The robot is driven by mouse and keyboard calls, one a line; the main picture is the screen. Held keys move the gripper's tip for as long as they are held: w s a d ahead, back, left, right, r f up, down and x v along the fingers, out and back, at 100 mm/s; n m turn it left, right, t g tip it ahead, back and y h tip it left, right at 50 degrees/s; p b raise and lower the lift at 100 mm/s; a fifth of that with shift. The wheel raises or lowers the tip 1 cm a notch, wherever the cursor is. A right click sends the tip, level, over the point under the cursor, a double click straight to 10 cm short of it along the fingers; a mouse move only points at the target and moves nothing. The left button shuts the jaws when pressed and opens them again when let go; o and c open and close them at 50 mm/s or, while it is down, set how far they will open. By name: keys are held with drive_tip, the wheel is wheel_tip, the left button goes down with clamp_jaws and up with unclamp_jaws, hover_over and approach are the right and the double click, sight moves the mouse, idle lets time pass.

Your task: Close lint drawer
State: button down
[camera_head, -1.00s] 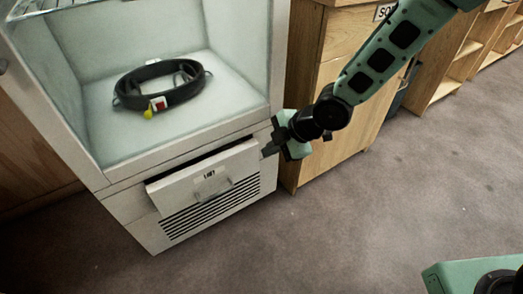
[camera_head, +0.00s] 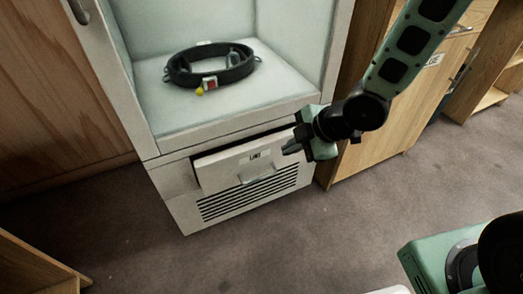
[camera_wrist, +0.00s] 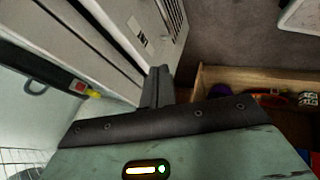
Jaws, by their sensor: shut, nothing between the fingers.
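The lint drawer (camera_head: 225,170) is a pale front panel with a small label and a handle (camera_head: 257,174), low in the white cabinet. It stands partly out, with a dark gap along its top edge. Its label and pale front also show in the wrist view (camera_wrist: 138,32). My gripper (camera_head: 289,149) is shut and empty, at the right end of the drawer front, near its top edge. In the wrist view the closed fingers (camera_wrist: 157,86) point toward the cabinet front. I cannot tell whether they touch the drawer.
The open compartment above holds a black harness belt (camera_head: 211,66) with a red and yellow buckle. Vent slots (camera_head: 235,200) lie below the drawer. A wooden cabinet (camera_head: 385,130) stands close on the right. Carpet (camera_head: 120,225) in front is clear. An open wooden box (camera_wrist: 240,78) holds gear.

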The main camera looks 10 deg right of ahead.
drive_tip(key=b, duration=0.4)
approach(252, 157)
wheel_tip(252, 157, down, 3)
drive_tip(key=s, duration=0.3)
drive_tip(key=w, duration=0.1)
drive_tip(key=w+a, duration=0.1)
drive_tip(key=w, duration=0.1)
drive_tip(key=w+a+b, duration=0.1)
drive_tip(key=shift+w+a+f, duration=0.15)
drive_tip(key=shift+w+f, duration=0.05)
drive_tip(key=shift+f, duration=0.1)
